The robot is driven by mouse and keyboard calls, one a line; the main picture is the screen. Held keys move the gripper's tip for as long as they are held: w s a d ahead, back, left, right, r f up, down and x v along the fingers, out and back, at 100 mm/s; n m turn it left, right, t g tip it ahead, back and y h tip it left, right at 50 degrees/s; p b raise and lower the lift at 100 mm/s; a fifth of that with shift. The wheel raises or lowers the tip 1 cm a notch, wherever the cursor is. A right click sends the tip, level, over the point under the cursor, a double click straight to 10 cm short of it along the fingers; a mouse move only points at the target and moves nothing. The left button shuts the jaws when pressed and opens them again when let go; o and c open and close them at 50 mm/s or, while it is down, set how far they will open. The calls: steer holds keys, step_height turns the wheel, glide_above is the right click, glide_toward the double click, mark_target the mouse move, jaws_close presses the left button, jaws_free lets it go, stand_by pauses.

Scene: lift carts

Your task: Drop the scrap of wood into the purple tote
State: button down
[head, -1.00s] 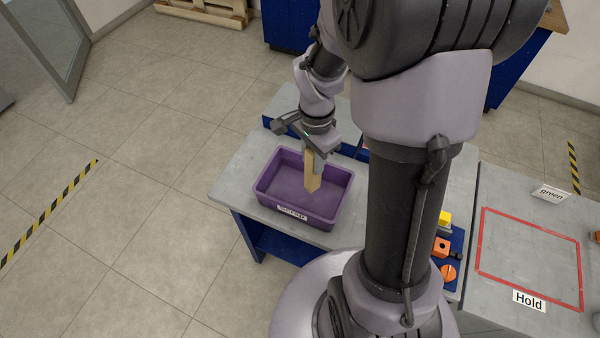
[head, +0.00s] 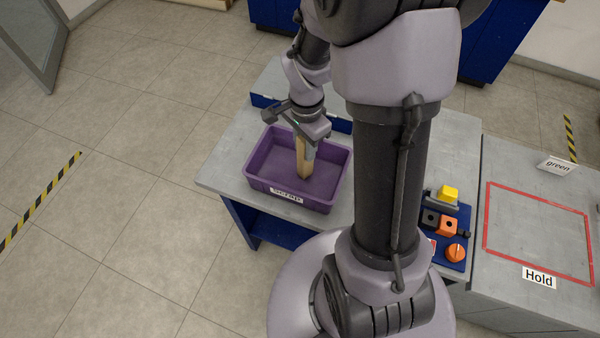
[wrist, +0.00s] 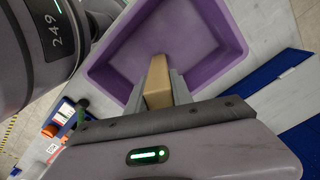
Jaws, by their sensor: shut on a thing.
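The purple tote (head: 262,178) stands on the grey workbench in the head view, with a white label reading "Scrap" on its front. The scrap of wood (head: 303,160) is a pale tan block held upright, its lower end over or inside the tote. My gripper (head: 308,146) is shut on the wood above the tote. In the wrist view the wood (wrist: 158,80) sticks out from between the fingers, with the tote (wrist: 226,30) around it. I cannot tell whether the wood touches the tote floor.
A blue tray (head: 458,212) with yellow, orange and black parts lies right of my arm. The bench (head: 232,150) is bare left of the tote.

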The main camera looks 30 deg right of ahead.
steer(key=c, duration=1.1)
jaws_free()
steer(key=shift+o, duration=0.2)
step_height(320, 180, up, 18)
steer(key=p, duration=0.5)
steer(key=shift+f, duration=0.25)
steer(key=s+a+f+n+t+y+b, duration=0.2)
steer(key=s+a+n+t+b, duration=0.3)
steer(key=s+a+n+b, duration=0.6)
steer(key=a+f, duration=0.1)
steer(key=a, duration=0.2)
steer(key=shift+a+n+t, duration=0.25)
steer(key=shift+n+t, duration=0.15)
